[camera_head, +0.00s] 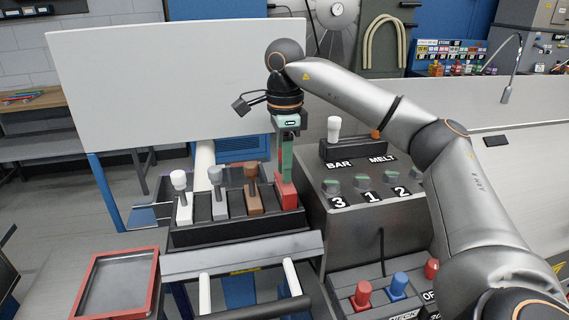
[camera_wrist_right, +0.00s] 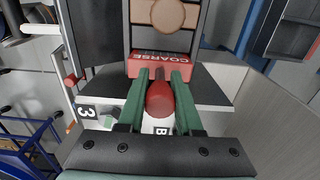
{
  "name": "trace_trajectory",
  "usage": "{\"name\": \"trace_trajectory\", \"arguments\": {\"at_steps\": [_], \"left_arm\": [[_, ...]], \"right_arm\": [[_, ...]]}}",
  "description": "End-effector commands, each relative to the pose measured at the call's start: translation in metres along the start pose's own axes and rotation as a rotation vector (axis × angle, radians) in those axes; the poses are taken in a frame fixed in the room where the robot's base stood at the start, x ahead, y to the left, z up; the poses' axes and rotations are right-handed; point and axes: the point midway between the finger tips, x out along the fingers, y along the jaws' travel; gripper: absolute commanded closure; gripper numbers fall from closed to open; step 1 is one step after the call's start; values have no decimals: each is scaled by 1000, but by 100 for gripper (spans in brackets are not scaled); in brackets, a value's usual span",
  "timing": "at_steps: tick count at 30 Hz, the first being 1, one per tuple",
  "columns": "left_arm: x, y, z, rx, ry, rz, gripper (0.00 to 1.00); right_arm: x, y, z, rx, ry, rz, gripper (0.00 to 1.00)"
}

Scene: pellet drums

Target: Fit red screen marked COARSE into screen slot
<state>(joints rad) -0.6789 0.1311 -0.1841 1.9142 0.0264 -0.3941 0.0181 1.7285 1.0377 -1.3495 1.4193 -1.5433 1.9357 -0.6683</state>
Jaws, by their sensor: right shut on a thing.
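The red screen (camera_head: 286,192) stands upright at the right end of a dark rack (camera_head: 240,238). Its block reads COARSE in the right wrist view (camera_wrist_right: 160,59). My right gripper (camera_head: 287,160) reaches down from above. Its green fingers (camera_wrist_right: 160,85) are shut on the red screen's rounded handle (camera_wrist_right: 160,100). The screen appears still seated in the rack; its lower part is hidden. My left gripper is not in view. I cannot identify the screen slot for certain.
White (camera_head: 182,200), grey (camera_head: 217,195) and brown (camera_head: 252,190) screens stand left of the red one. A control console (camera_head: 375,215) stands close on the right. An empty red-rimmed tray (camera_head: 118,283) lies at lower left. A large pale panel (camera_head: 180,80) stands behind.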

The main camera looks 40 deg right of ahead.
Motion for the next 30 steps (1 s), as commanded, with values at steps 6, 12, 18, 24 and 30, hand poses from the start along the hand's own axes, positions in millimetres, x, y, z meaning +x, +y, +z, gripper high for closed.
{"name": "trace_trajectory", "arguments": {"at_steps": [6, 12, 18, 24, 30], "left_arm": [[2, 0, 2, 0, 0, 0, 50], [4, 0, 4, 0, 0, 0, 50], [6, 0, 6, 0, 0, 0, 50], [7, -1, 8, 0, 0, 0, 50], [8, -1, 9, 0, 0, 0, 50]], "right_arm": [[6, 0, 0, 0, -1, 0, 100], [11, 0, 0, 0, -1, -1, 100], [16, 0, 0, -1, -1, -1, 100], [21, 0, 0, 0, -2, -1, 100], [23, 0, 0, 0, -2, -2, 62]]}}
